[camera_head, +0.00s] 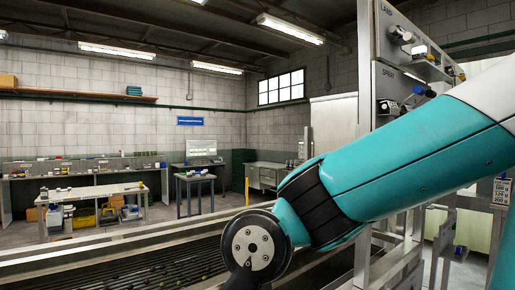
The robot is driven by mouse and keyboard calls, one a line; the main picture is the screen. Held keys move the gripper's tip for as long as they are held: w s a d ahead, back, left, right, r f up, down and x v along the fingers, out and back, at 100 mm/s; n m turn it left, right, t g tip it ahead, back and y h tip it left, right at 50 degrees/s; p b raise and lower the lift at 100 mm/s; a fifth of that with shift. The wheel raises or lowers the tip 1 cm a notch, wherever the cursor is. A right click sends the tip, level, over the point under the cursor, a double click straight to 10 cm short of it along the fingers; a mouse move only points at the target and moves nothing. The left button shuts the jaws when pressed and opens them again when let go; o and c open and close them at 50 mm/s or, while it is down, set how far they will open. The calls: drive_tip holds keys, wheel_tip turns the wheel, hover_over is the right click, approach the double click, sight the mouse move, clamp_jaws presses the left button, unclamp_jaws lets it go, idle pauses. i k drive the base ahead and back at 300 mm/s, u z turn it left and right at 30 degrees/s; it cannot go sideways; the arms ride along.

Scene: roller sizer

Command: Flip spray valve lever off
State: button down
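A grey control panel (374,35) stands upright at the right, with labels that appear to read LAMP and SPRAY. Below the SPRAY label, a small fitting (388,107) sticks out from the panel, and a blue handle-like part (420,90) shows just above my teal arm. I take these for the spray valve and its lever, but they are too small to tell the lever's position. My arm crosses in front of the panel's lower part and hides some of it. My gripper is not in view; only arm links and a round joint show.
A roller bed (150,270) with small dark round items runs along the bottom, with a metal rail (130,243) on its far side. More fittings (422,51) stick out from the panel's upper part. Workbenches (92,190) stand far back, with open floor before them.

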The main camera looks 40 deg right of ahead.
sight(417, 89)
drive_tip(key=z, duration=1.5)
drive_tip(key=k, duration=0.35)
drive_tip(key=z, duration=0.2)
